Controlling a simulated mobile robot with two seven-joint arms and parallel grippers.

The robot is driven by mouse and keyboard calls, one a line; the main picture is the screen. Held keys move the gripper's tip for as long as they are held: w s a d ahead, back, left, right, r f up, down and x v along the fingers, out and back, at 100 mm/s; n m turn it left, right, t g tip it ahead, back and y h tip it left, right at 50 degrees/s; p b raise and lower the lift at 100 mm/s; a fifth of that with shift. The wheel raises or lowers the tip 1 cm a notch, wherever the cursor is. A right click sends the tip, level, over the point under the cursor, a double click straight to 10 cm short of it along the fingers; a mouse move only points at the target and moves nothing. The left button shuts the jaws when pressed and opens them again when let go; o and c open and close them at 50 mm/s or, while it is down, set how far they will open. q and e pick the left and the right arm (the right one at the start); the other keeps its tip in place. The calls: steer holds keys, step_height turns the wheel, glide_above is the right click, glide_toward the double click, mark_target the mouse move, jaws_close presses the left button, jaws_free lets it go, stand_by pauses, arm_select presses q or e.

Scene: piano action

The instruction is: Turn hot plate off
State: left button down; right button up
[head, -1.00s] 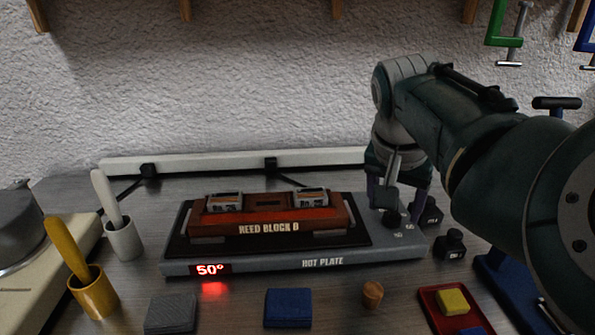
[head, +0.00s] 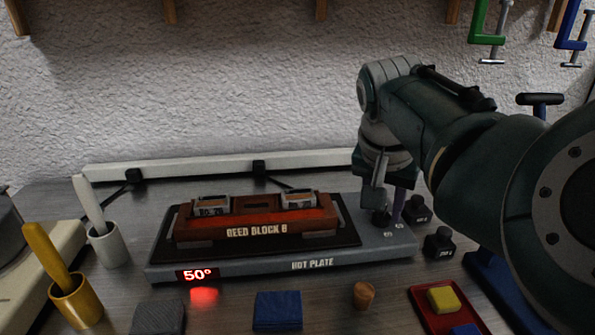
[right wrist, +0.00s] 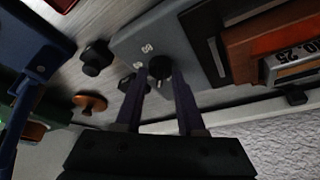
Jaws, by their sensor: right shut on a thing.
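The grey hot plate (head: 250,268) stands on the bench, and its red display (head: 197,275) reads 50°. A red-brown reed block labelled REED BLOCK B (head: 255,229) lies on its dark top. A small black knob (head: 381,218) is at the hot plate's right end; it also shows in the right wrist view (right wrist: 159,67). My right gripper (head: 390,205) reaches down at that end, with its two fingers on either side of the knob, shut on it. In the right wrist view the fingertips (right wrist: 160,75) flank the knob. My left gripper is not in view.
Two black weights (head: 438,244) stand close to the right of the hot plate. In front are a blue cloth block (head: 278,310), a grey block (head: 158,317), a wooden cork (head: 364,295) and a red tray (head: 422,312). A yellow cup (head: 78,306) stands at left.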

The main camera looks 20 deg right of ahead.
jaws_close()
steer(key=shift+r+n+p, duration=0.15)
steer(key=shift+n+p, duration=0.15)
steer(key=shift+p, duration=0.25)
steer(key=n+y+p, duration=0.1)
steer(key=n+p, duration=0.1)
steer(key=p, duration=0.1)
steer(key=shift+s+d+r+n+t, duration=0.1)
steer(key=shift+n+t, duration=0.2)
steer(key=shift+t, duration=0.1)
steer(key=shift+n+y+p, duration=0.4)
steer(key=shift+n+p, duration=0.7)
steer(key=shift+p, duration=0.05)
steer(key=shift+d+f+n+t+y+p, duration=0.15)
steer(key=shift+n+y+p, duration=0.1)
steer(key=shift+n, duration=0.25)
steer(key=shift+a+f+n+t+y+p, duration=0.15)
steer(key=shift+n+p, duration=0.1)
steer(key=shift+n, duration=0.25)
steer(key=shift+d, duration=0.1)
steer(key=o, duration=1)
jaws_free()
steer(key=shift+o, duration=0.2)
